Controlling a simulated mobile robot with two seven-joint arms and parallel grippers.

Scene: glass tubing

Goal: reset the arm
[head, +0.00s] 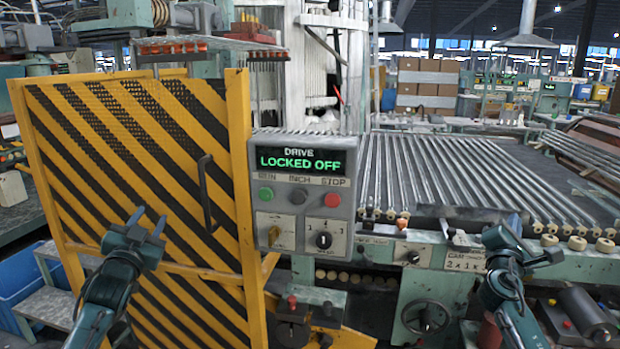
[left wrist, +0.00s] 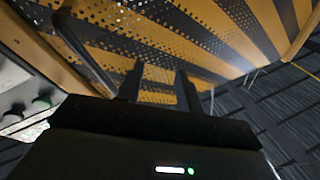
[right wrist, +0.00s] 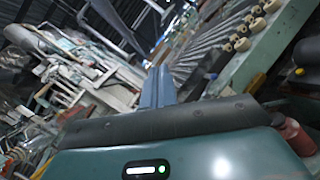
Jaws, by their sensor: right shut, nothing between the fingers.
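My left gripper (head: 149,222) is raised in front of the yellow-and-black striped guard door (head: 130,150). In the left wrist view its two fingers (left wrist: 159,88) stand apart with nothing between them, and the striped panel lies beyond. My right gripper (head: 520,238) is at the right, in front of the teal machine bed. In the right wrist view its fingers (right wrist: 159,88) are together and empty. Both grippers appear clear of the machine. The control box (head: 302,190) between them has a lit display reading "DRIVE LOCKED OFF".
The guard door has a dark vertical handle (head: 206,195). Glass tubes (head: 450,175) lie in a row on the machine bed, with several round rollers at its front edge. A handwheel (head: 425,317) sits below. A blue bin (head: 25,285) is at the far left.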

